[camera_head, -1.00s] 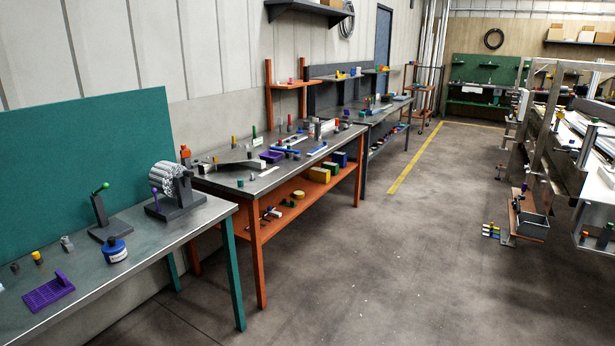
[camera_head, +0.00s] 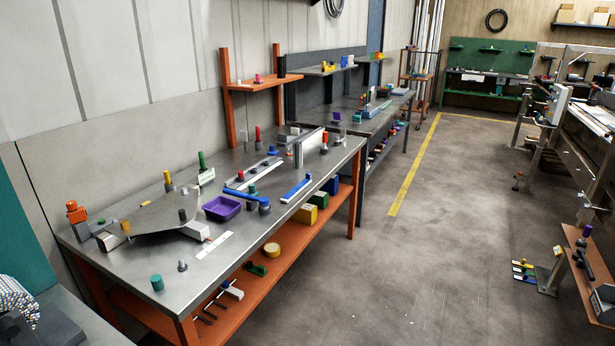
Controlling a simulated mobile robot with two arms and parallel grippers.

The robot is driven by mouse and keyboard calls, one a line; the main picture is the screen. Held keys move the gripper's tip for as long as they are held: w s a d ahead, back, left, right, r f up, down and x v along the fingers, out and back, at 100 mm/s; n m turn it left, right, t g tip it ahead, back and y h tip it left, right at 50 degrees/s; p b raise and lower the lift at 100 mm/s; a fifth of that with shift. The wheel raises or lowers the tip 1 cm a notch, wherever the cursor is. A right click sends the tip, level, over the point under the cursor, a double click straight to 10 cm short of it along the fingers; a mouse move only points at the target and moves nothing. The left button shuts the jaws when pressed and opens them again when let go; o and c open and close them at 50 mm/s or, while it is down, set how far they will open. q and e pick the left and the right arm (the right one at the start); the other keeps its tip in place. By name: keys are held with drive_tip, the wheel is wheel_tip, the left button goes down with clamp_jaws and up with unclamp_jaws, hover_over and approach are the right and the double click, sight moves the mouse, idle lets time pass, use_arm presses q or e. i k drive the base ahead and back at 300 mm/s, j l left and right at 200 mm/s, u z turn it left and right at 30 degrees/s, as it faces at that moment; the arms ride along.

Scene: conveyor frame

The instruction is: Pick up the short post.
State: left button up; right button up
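Neither of my grippers is in view. Several small post-like pieces stand on the orange-legged workbench (camera_head: 225,262); I cannot tell which one is the short post. Among them are a teal cylinder (camera_head: 157,283) at the near edge, a yellow-topped post (camera_head: 168,181) and a green post (camera_head: 202,160) towards the wall, and a red post (camera_head: 258,135) further back. A small grey post (camera_head: 182,265) stands right of the teal cylinder.
The bench also holds a purple tray (camera_head: 222,208) and a blue bar (camera_head: 296,189). The conveyor frame (camera_head: 545,130) stands at the right. The concrete floor (camera_head: 400,270) between is clear, with a yellow line (camera_head: 415,165).

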sight(297, 145)
drive_tip(key=i+u, duration=0.1)
drive_tip(key=i, duration=0.35)
drive_tip(key=i+l+u, duration=0.15)
drive_tip(key=i, duration=0.3)
drive_tip(key=i+l+u, duration=0.2)
drive_tip(key=u, duration=0.25)
drive_tip(key=i+l+u, duration=0.25)
drive_tip(key=u, duration=0.2)
